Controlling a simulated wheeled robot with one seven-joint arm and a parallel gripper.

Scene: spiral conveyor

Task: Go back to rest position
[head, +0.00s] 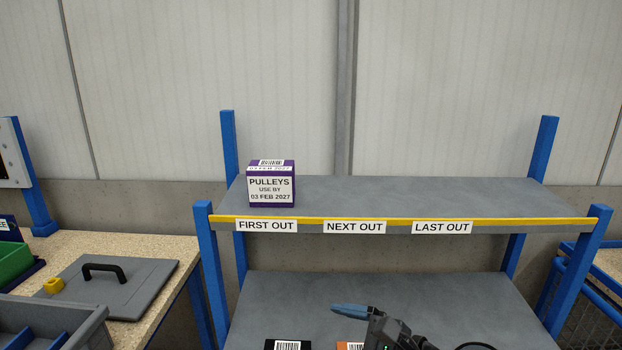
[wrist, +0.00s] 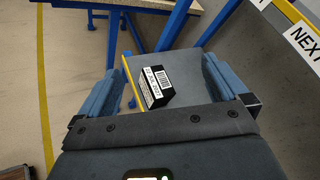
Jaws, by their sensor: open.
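My gripper (head: 352,309) shows at the bottom of the head view, in front of the rack and above its lower shelf. In the wrist view its two blue fingers (wrist: 160,90) are spread wide with nothing held between them. Beyond them a black box with a white barcode label (wrist: 154,86) sits on the lower shelf. The fingers are apart from that box. A purple box labelled PULLEYS, use by 03 FEB 2027 (head: 271,184), stands upright on the upper shelf above the FIRST OUT label.
The upper shelf (head: 400,195) is bare above NEXT OUT and LAST OUT. On the lower shelf (head: 380,285), a black box (head: 287,345) and an orange box (head: 349,346) show at the bottom edge. A workbench at left holds a grey lid (head: 135,290) and a grey bin (head: 60,318).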

